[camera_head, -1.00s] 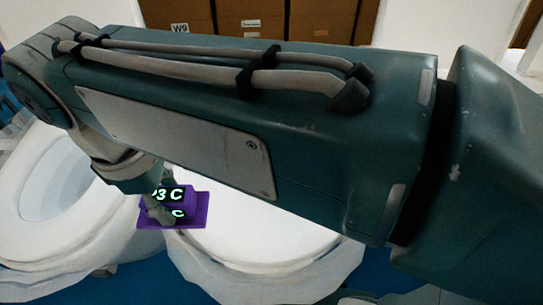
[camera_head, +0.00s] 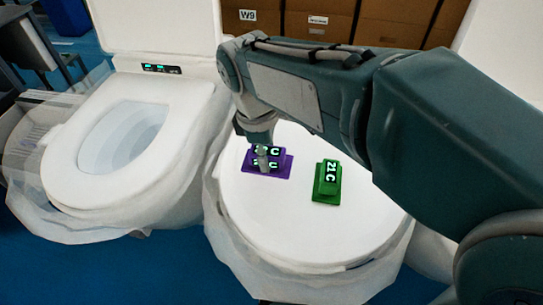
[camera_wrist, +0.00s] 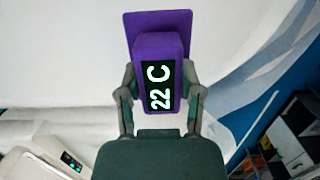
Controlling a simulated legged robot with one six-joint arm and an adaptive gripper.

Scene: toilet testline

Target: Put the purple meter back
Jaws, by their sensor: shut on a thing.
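The purple meter (camera_head: 281,168) has a flat purple base and a black display with pale characters. It is at the left part of the closed white toilet lid (camera_head: 300,231) in the head view. My gripper (camera_head: 262,158) comes down onto it from above. In the wrist view the purple meter (camera_wrist: 160,50) sits between the two fingers of my gripper (camera_wrist: 161,92), which are shut on its sides, and its display reads "22 C". Whether its base touches the lid I cannot tell. A green meter (camera_head: 327,182) showing "21 C" stands on the same lid to the right.
An open white toilet (camera_head: 75,185) wrapped in plastic stands to the left, with a small lit display (camera_head: 161,69) behind its seat. Brown cartons (camera_head: 318,20) are at the back. The front of the lid is clear.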

